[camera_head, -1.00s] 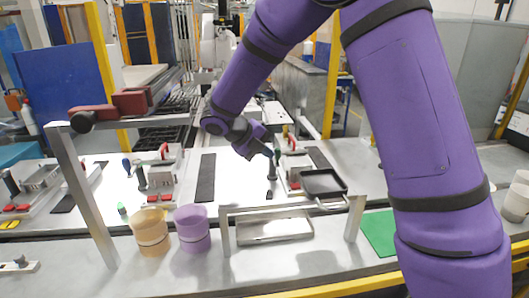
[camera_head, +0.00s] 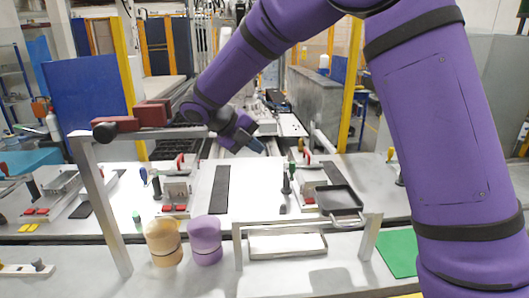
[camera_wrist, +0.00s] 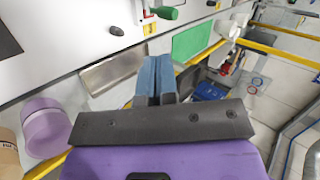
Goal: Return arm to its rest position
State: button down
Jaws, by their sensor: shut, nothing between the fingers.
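My purple arm reaches from the right side of the head view over the workbench. My gripper (camera_head: 256,146) hangs in the air above the back of the white work surface, left of the green-handled clamp. In the wrist view its two blue-grey fingers (camera_wrist: 155,80) lie side by side, shut with nothing between them. The gripper touches nothing that I can see.
A purple cup (camera_head: 205,240) and a tan cup (camera_head: 163,243) stand at the front. A black pan (camera_head: 339,200) sits by a metal frame (camera_head: 237,246). A green mat (camera_head: 398,252) lies at the right. A red bar device (camera_head: 150,115) stands on a metal post at left.

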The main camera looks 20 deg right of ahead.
jog(key=s+d+r+m+y, duration=0.2)
jog(key=s+d+r+m, duration=0.25)
jog(key=s+m, duration=0.3)
jog(key=s+d+r+m+y, duration=0.3)
jog(key=s+d+r+m, duration=0.15)
jog(key=s+m, duration=0.35)
jog(key=s+d+m+t+y, duration=0.2)
jog(key=s+m, duration=0.6)
jog(key=m, duration=0.2)
jog(key=s+d+m+t+y, duration=0.2)
jog(key=s+m+t, duration=0.1)
jog(key=s+m, duration=0.5)
jog(key=shift+d+f+m, duration=0.3)
jog(key=shift+f+m, duration=0.1)
jog(key=shift+m, duration=1.05)
jog(key=shift+s, duration=0.1)
